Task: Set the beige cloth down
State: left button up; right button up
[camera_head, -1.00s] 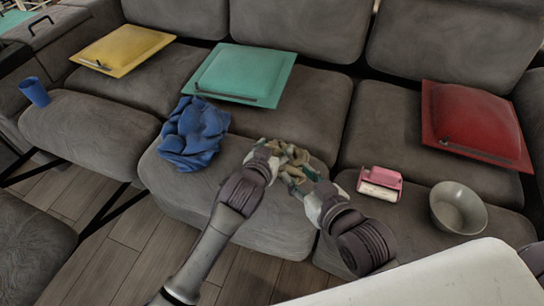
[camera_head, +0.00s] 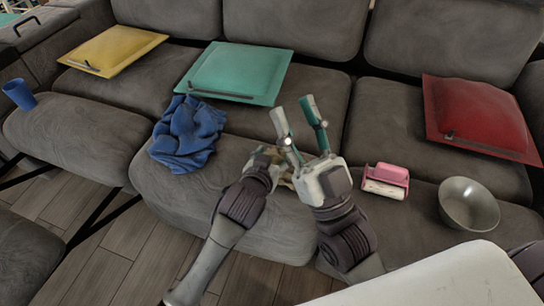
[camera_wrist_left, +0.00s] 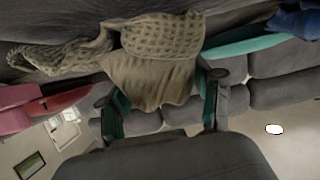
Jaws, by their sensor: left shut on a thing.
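The beige cloth (camera_wrist_left: 158,76) is a knitted piece held between the fingers of my left gripper (camera_wrist_left: 163,100) in the left wrist view. Part of it spreads out to the left there. In the head view only a small bit of the cloth (camera_head: 286,178) shows, low over the front of the middle sofa seat, mostly hidden behind my grippers. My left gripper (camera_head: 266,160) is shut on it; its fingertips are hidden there. My right gripper (camera_head: 293,106) is open and empty beside it, fingers pointing up and apart. I cannot tell whether the cloth touches the seat.
A blue cloth (camera_head: 188,133) lies crumpled to the left on the grey sofa (camera_head: 90,128). A pink-and-white object (camera_head: 385,181) and a metal bowl (camera_head: 469,205) stand to the right. Yellow (camera_head: 112,50), teal (camera_head: 235,72) and red (camera_head: 480,116) cushions lie further back. Seat around the blue cloth is clear.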

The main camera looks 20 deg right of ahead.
pick_arm(q)
jog(key=shift+f, duration=0.1)
jog(key=o, duration=1)
